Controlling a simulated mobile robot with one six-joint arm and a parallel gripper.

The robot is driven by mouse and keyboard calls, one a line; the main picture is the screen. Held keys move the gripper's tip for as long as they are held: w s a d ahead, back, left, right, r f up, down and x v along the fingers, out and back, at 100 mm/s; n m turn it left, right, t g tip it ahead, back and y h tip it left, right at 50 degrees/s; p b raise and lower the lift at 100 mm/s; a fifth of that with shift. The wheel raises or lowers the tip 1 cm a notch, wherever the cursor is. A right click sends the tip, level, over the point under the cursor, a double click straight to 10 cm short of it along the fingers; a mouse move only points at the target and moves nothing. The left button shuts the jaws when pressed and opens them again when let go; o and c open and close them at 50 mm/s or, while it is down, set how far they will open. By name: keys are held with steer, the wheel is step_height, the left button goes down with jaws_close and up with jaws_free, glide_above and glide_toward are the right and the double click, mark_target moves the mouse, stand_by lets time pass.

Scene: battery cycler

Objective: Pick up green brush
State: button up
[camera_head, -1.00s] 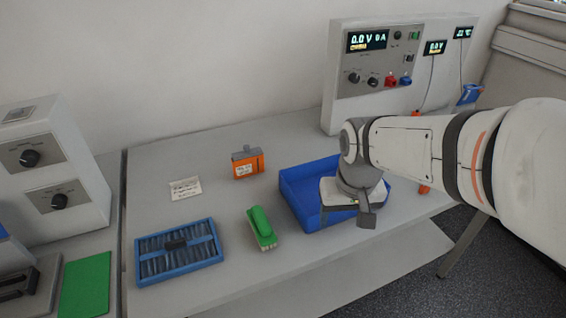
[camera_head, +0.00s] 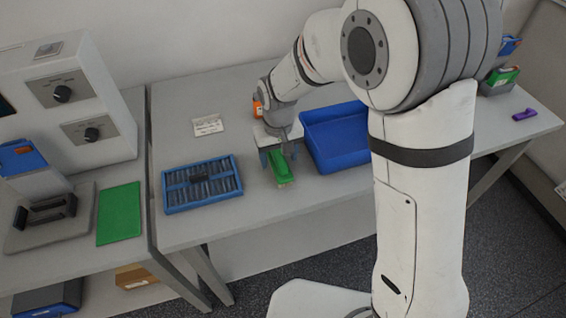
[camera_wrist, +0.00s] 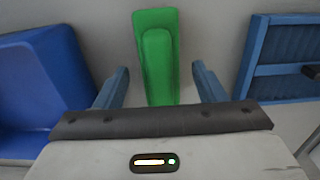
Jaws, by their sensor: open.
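The green brush (camera_head: 281,166) lies on the grey table between the blue slotted tray and the blue bin. My gripper (camera_head: 280,158) is over it, with one finger on each side in the head view. In the wrist view the green brush (camera_wrist: 157,62) runs upward between the two blue fingers of my gripper (camera_wrist: 161,78). The jaws are open, with a gap on both sides of the brush. The brush's near end is hidden behind the gripper's edge.
The blue bin (camera_head: 338,112) is close on the right; it also shows in the wrist view (camera_wrist: 40,80). The blue slotted tray (camera_head: 168,203) is on the left. An orange box (camera_head: 257,107) is partly hidden behind my wrist. A white card (camera_head: 207,125) lies farther back.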

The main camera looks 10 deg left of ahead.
mark_target(279, 156)
steer(key=shift+f, duration=1.35)
steer(key=shift+c, duration=0.4)
steer(key=c, duration=1)
step_height(279, 156, up, 10)
steer(key=shift+r+b, duration=0.1)
steer(key=shift+b, duration=0.35)
steer(key=shift+c, duration=0.2)
steer(key=o, duration=0.5)
steer(key=shift+c, duration=1.7)
